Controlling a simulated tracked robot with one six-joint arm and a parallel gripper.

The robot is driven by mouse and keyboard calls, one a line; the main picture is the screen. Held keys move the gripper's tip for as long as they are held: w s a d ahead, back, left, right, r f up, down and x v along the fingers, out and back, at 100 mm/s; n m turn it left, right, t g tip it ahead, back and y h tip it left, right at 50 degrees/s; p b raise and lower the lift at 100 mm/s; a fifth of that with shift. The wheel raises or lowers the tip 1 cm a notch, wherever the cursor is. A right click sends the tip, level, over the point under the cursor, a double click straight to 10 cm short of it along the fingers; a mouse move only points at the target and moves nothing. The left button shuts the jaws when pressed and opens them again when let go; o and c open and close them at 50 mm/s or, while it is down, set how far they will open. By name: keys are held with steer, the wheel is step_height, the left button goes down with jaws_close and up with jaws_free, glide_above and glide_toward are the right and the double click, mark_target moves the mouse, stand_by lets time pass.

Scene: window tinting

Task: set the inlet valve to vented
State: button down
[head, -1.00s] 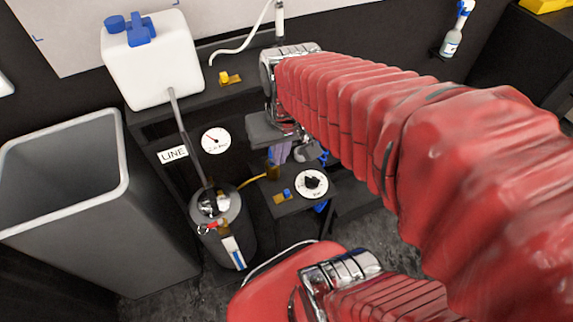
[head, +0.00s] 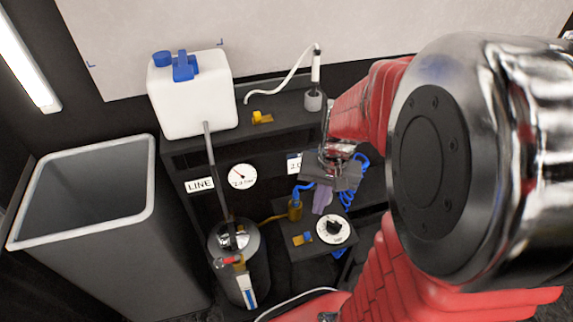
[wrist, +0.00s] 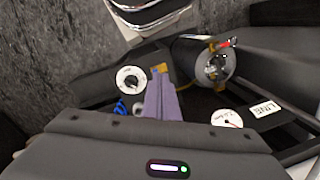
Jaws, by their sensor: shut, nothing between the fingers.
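A round white dial with a black knob (head: 334,229) sits on the low dark shelf; its markings are too small to read. Beside it is a small brass valve with a blue handle (head: 302,238). No label shows which one is the inlet valve. My gripper (head: 320,208) is shut and empty, its purple fingers pointing down just behind the dial. In the wrist view the fingers (wrist: 159,84) lie just right of the dial (wrist: 131,80), apart from it in the picture. The fingertips partly hide the brass valve (wrist: 160,68).
A grey tank with a red-handled valve (head: 238,266) stands left of the low shelf. A pressure gauge (head: 238,177) and a LINE label (head: 200,185) are behind it. A white jug (head: 192,95) and a yellow-handled valve (head: 262,118) are on the upper shelf. A grey bin (head: 110,250) stands left.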

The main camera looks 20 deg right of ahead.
mark_target(304, 236)
steer(key=w+d+f+m+y, duration=0.1)
steer(key=w+d+f+m, duration=0.1)
steer(key=d+f+m, duration=0.2)
steer(key=w+d+f+m+y, duration=0.2)
steer(key=d+f+m, duration=0.3)
steer(key=f+m, duration=0.3)
step_height(304, 236, down, 5)
steer(key=shift+w+r+m, duration=0.2)
steer(key=shift+w+m, duration=0.1)
steer(key=shift+w, duration=0.4)
steer(key=shift+f, duration=0.1)
steer(key=shift+x, duration=4.9)
steer(key=shift+w+a, duration=0.1)
steer(key=shift+w, duration=0.05)
steer(key=shift+w+a, duration=0.2)
steer(key=shift+a, duration=1.65)
steer(key=v, duration=1)
steer(key=shift+d, duration=0.25)
